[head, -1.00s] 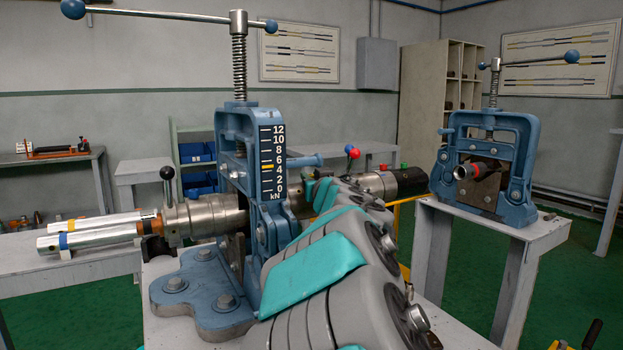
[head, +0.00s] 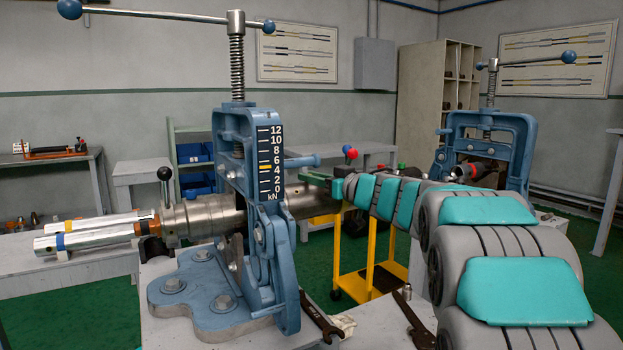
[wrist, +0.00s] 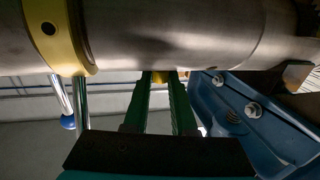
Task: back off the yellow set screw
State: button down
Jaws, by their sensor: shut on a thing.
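The yellow set screw (wrist: 159,76) shows only as a small yellow bit under the steel cylinder (wrist: 190,32) in the wrist view. My gripper's green fingers (wrist: 160,84) are shut on it, and their tips hide most of it. In the head view my gripper (head: 318,178) is at the cylinder, just right of the blue vise (head: 262,215); the set screw cannot be seen there. The cylinder lies level through the vise.
A yellow collar (wrist: 66,32) with a dark hole is on the cylinder. A wrench (head: 318,318) lies on the bench in front of the vise. A second blue vise (head: 520,130) stands at the right. A yellow cart (head: 372,258) stands behind the bench.

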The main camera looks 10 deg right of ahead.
jog(key=shift+w+d+n+g+y, duration=0.1)
jog(key=shift+d+n+g+y, duration=0.05)
jog(key=shift+n+g+y, duration=0.7)
jog(key=shift+w+d+n+g+y, duration=0.1)
jog(key=shift+n+g+y, duration=0.5)
jog(key=shift+y, duration=0.45)
jog(key=shift+a+n+g, duration=0.1)
jog(key=shift+n+g, duration=0.15)
jog(key=c, duration=0.7)
grip_release()
jog(key=shift+c, duration=0.2)
jog(key=shift+s, duration=0.15)
jog(key=v, duration=0.7)
jog(key=shift+s+d, duration=0.2)
jog(key=shift+d, duration=0.15)
jog(key=shift+f, duration=0.15)
